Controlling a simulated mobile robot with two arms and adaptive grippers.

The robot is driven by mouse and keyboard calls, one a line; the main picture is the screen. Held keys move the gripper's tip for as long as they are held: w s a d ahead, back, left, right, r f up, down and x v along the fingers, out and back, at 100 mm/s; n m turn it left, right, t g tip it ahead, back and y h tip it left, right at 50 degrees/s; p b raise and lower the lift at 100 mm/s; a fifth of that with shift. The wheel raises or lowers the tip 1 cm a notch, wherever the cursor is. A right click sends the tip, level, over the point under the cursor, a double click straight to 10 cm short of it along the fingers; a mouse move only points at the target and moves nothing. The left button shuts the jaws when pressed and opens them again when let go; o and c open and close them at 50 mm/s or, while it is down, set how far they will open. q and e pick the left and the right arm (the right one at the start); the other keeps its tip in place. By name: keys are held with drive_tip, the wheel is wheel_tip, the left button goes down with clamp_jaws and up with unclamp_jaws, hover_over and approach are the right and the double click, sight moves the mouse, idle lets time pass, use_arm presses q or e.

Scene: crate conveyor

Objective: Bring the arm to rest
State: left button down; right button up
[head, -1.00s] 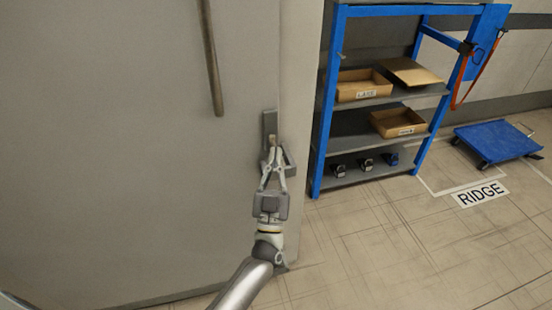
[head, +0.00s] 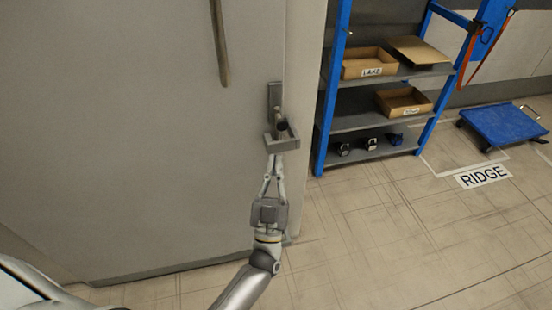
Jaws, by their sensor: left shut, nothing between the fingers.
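My left gripper (head: 274,160) is in front of the grey door (head: 130,130), just below the door's handle and latch (head: 280,125). Its fingers are drawn together, with nothing seen between them. The fingertips overlap the lower edge of the latch's square bracket in the picture; I cannot tell whether they touch it. My left arm (head: 248,285) reaches up from the bottom edge. My right gripper is not in view.
A blue-framed shelf (head: 343,75) with cardboard boxes stands right of the door. A blue platform cart (head: 505,125) is farther right, near a floor label reading RIDGE (head: 485,177). The tiled floor (head: 400,245) in front is clear.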

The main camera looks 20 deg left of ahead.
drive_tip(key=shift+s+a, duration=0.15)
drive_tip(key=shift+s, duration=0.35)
